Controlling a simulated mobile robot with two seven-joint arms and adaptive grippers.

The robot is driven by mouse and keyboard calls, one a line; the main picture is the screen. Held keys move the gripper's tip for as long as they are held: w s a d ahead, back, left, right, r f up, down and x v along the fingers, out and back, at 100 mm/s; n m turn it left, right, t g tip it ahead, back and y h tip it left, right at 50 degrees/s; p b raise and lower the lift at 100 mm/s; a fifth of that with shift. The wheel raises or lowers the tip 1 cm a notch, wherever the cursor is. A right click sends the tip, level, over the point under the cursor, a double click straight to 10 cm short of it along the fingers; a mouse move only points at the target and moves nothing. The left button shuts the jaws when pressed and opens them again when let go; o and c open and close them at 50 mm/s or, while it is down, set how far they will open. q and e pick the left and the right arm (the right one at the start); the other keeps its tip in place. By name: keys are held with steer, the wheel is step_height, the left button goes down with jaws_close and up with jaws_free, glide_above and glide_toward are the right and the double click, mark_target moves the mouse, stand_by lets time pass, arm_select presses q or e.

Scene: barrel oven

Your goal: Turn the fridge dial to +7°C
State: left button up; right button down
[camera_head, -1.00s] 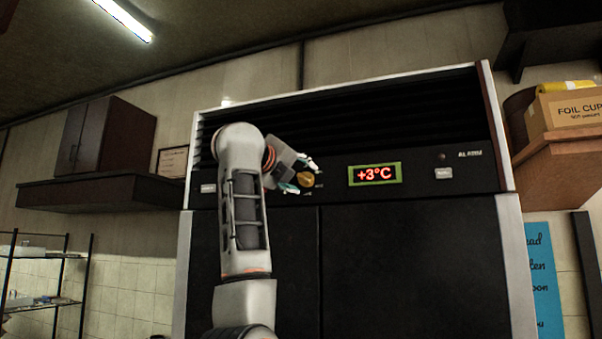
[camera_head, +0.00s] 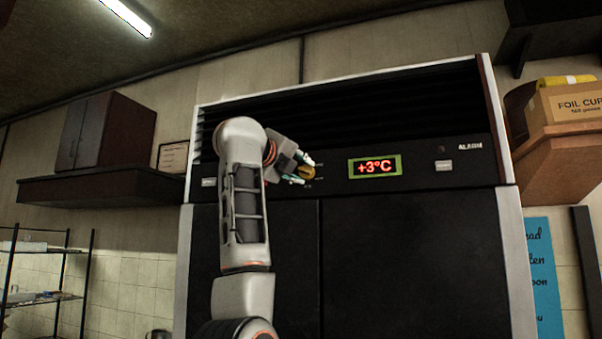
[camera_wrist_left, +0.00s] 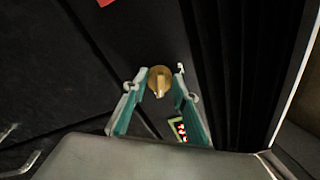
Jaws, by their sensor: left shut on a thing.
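The fridge dial (camera_head: 309,172) is a round gold-brown knob on the dark control panel, left of the display. The display (camera_head: 375,167) reads +3°C in red. My left gripper (camera_head: 305,170) is at the dial, its two teal-lined fingers on either side of it. In the left wrist view, the dial (camera_wrist_left: 160,82) with its raised grip bar sits between the fingertips, and the gripper is shut on it. The display (camera_wrist_left: 179,130) is partly covered there by a finger. The small marks around the dial are too small to read. My right gripper is out of view.
The fridge (camera_head: 420,250) has dark doors below the panel and a slatted grille above. A white button (camera_head: 443,165) sits right of the display. A wall shelf with a foil cup box (camera_head: 570,107) is at the right, a dark cabinet (camera_head: 105,132) at the left.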

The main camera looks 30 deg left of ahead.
arm_select(q)
steer(key=shift+f+n+b, duration=0.2)
steer(key=shift+n+b, duration=0.3)
steer(key=shift+n, duration=0.3)
steer(key=shift+n+b, duration=0.4)
steer(key=shift+n, duration=0.6)
steer(key=n+b, duration=0.1)
steer(key=n, duration=0.3)
steer(key=shift+f+n+t+y, duration=0.1)
steer(key=shift+n+t+y, duration=0.3)
steer(key=n+b, duration=0.1)
steer(key=n, duration=0.3)
steer(key=shift+d+y, duration=0.1)
steer(key=shift+y, duration=0.2)
steer(key=shift+n, duration=1)
steer(key=n+y, duration=0.1)
steer(key=n, duration=0.3)
steer(key=shift+d, duration=0.15)
steer(key=n+y+p, duration=0.1)
steer(key=n, duration=0.5)
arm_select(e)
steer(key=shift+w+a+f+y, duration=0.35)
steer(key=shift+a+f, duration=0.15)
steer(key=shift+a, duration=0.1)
arm_select(q)
steer(key=o, duration=1.1)
steer(key=shift+w, duration=0.1)
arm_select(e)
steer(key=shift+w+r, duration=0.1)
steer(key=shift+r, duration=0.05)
